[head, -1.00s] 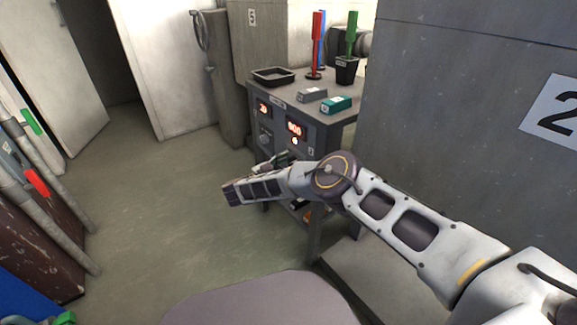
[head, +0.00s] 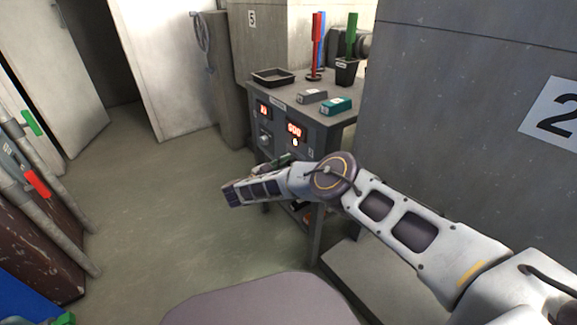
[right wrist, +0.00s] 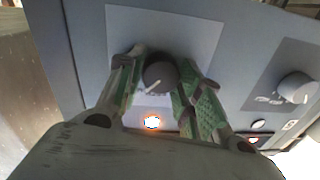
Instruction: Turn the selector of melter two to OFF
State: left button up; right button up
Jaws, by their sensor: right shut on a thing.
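The melter cabinet (head: 329,135) stands at the back centre with two lit red displays on its front. The dark round selector knob (right wrist: 160,73) sits on a pale plate in the right wrist view, with a white pointer mark on it. My right gripper (right wrist: 158,85) is shut on this knob, one green-padded finger on each side. In the head view my right gripper (head: 284,160) is at the cabinet front below the right display (head: 294,130), and my arm hides the knob there. A lit lamp (right wrist: 152,121) glows beside the held knob. My left gripper is not in view.
A second knob (right wrist: 297,88) is on the panel at the right of the wrist view. A black tray (head: 273,78), a grey block (head: 312,96), a green block (head: 336,106) and a tool cup (head: 346,72) stand on top. The floor at left is clear.

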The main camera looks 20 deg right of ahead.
jog(key=shift+w+a+n+g, duration=0.1)
jog(key=shift+n+g, duration=0.3)
jog(key=shift+n, duration=3.75)
jog(key=shift+w+n+g, duration=0.1)
jog(key=shift+n+g, duration=0.3)
jog(key=shift+n, duration=3.75)
jog(key=o, duration=1)
jog(key=shift+a, duration=0.1)
jog(key=shift+v, duration=5.95)
